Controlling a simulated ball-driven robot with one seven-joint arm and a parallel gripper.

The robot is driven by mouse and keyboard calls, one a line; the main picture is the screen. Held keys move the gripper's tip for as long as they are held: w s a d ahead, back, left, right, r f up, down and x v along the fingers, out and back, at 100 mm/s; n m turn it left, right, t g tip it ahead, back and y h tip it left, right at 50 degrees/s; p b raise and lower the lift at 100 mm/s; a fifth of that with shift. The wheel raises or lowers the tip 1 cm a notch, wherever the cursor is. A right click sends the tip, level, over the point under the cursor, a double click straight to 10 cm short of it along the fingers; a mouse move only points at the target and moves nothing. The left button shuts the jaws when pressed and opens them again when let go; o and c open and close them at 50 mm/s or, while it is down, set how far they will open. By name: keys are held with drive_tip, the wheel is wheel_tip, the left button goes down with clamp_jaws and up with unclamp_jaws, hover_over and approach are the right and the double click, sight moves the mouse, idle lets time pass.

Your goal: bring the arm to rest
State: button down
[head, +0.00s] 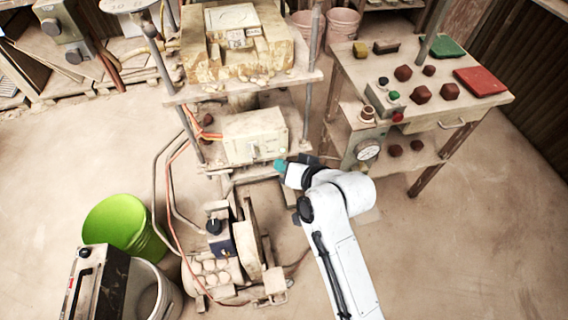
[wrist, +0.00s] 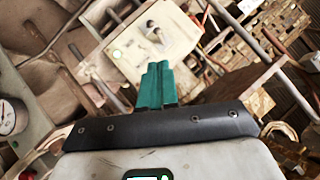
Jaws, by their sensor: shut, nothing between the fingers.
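My gripper (head: 280,166) has teal fingers and is shut with nothing in it. In the head view it points left, in front of the tile press, near the beige box (head: 255,136) under the press's upper plate. My white arm reaches up to it from the lower right. In the wrist view the teal fingers (wrist: 156,75) lie side by side, with a beige box face (wrist: 150,45) beyond them. I cannot tell the exact gap between fingers and box.
The press (head: 235,45) stands centre back, with posts, hoses and a motor (head: 213,270) below. A side table (head: 440,112) at right bears dark red lumps, a button box and a gauge (head: 367,150). A green bucket (head: 122,225) stands lower left. The floor at right is clear.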

drive_tip(key=s+d+f+g+h, duration=0.3)
drive_tip(key=s+d+f+h, duration=0.1)
drive_tip(key=s+d, duration=1)
drive_tip(key=s+d+f+m+g+h, duration=0.1)
drive_tip(key=s+d+f+g+h, duration=0.2)
drive_tip(key=s+d, duration=1.2)
drive_tip(key=s+g+h, duration=0.1)
drive_tip(key=s, duration=0.3)
drive_tip(key=shift+f, duration=0.4)
